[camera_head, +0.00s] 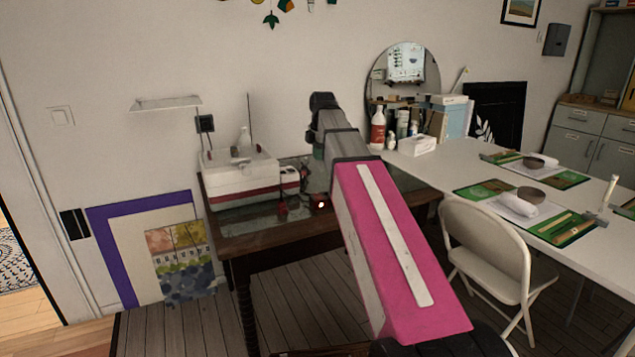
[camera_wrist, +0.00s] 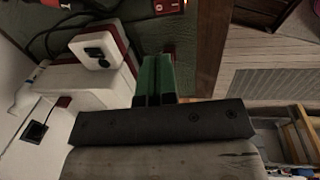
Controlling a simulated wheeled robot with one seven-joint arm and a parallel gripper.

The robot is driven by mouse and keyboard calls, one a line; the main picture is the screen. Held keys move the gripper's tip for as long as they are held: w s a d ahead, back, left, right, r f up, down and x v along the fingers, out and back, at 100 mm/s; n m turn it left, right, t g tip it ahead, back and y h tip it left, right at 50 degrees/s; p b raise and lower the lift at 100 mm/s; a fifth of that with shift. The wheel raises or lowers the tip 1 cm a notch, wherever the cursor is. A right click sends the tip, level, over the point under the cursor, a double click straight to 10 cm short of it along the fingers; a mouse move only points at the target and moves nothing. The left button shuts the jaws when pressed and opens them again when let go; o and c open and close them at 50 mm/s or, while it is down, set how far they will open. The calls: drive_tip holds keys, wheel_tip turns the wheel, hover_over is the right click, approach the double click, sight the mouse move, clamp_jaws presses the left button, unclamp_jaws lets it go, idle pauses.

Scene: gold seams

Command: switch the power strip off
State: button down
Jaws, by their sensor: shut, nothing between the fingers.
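A small red block with a glowing light, apparently the power strip (camera_head: 320,204), lies on the dark table near its front edge, just left of my pink arm. In the wrist view, the red power strip (camera_wrist: 167,6) is cut off by the top edge, with an orange glow at its right end. My gripper (camera_wrist: 153,62) shows there as two green fingers, shut and empty. They point toward the strip with a gap in the picture; whether they touch anything below is unclear. In the head view my arm hides most of the gripper.
A white and red machine (camera_head: 240,178) stands on the dark table (camera_head: 270,231), left of the strip. Its white side part with black fittings (camera_wrist: 97,47) is left of my fingers. Dark cables lie nearby. A white table (camera_head: 425,172) and folding chair (camera_head: 487,235) stand right.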

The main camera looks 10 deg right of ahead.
sight(318, 196)
drive_tip(key=f, duration=0.4)
drive_tip(key=w+f, duration=0.1)
drive_tip(key=f, duration=0.9)
drive_tip(key=shift+w+a, duration=0.3)
drive_tip(key=shift+w, duration=0.1)
drive_tip(key=shift+w+f, duration=0.1)
drive_tip(key=shift+f, duration=0.1)
drive_tip(key=shift+s, duration=0.2)
drive_tip(key=shift+s+d+r, duration=0.25)
drive_tip(key=shift+s, duration=0.4)
drive_tip(key=shift+r, duration=0.1)
